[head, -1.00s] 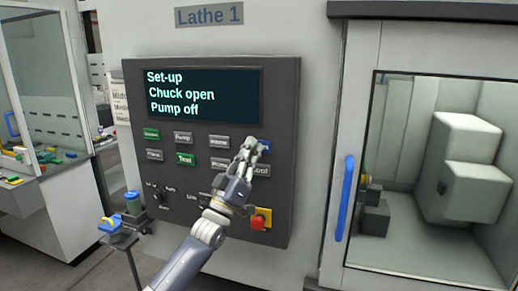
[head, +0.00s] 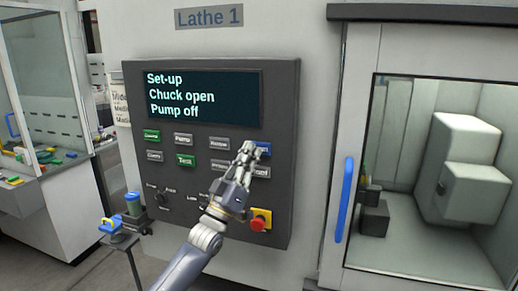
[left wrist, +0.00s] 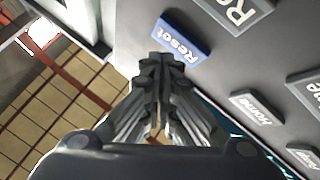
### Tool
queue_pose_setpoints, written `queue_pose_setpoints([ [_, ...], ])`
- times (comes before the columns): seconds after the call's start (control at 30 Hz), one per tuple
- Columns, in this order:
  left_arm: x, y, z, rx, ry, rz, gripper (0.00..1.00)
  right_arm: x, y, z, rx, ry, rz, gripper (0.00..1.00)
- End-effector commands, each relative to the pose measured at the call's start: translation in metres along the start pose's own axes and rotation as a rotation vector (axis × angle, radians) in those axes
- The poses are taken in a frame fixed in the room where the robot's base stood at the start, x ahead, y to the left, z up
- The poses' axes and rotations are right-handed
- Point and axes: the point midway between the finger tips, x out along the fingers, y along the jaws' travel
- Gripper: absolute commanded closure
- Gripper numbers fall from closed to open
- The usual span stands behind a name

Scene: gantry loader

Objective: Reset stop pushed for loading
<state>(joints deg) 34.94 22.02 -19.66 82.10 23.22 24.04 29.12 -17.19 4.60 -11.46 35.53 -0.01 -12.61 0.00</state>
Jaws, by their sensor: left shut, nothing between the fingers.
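The blue Reset button (head: 264,149) is at the right of the upper button row on the dark control panel (head: 280,100). In the left wrist view the Reset button (left wrist: 182,38) shows with its label readable. My left gripper (head: 247,150) is shut and empty, its fingertips beside the button's left edge in the head view. In the left wrist view the fingertips (left wrist: 161,62) are close to the button; I cannot tell whether they touch. A red stop knob (head: 258,223) on a yellow plate sits at the panel's lower right. My right gripper is not in view.
The panel screen (head: 203,96) reads "Set-up, Chuck open, Pump off". Grey and green buttons neighbour the Reset button. A blue door handle (head: 344,199) and a lathe window are at the right. A small stand (head: 137,222) with blue items is at the left.

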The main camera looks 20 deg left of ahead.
Motion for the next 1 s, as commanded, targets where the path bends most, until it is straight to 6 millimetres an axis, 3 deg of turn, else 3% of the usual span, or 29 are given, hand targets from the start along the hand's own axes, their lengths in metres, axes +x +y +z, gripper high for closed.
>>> queue_pose_setpoints([
  [0.6,-0.033,0.025,-0.025,0.000,-0.001,-0.001,1.00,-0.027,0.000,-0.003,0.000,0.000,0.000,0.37],
  [1.0,-0.035,0.025,-0.025,0.000,0.000,0.000,1.00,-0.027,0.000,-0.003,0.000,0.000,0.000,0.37],
])
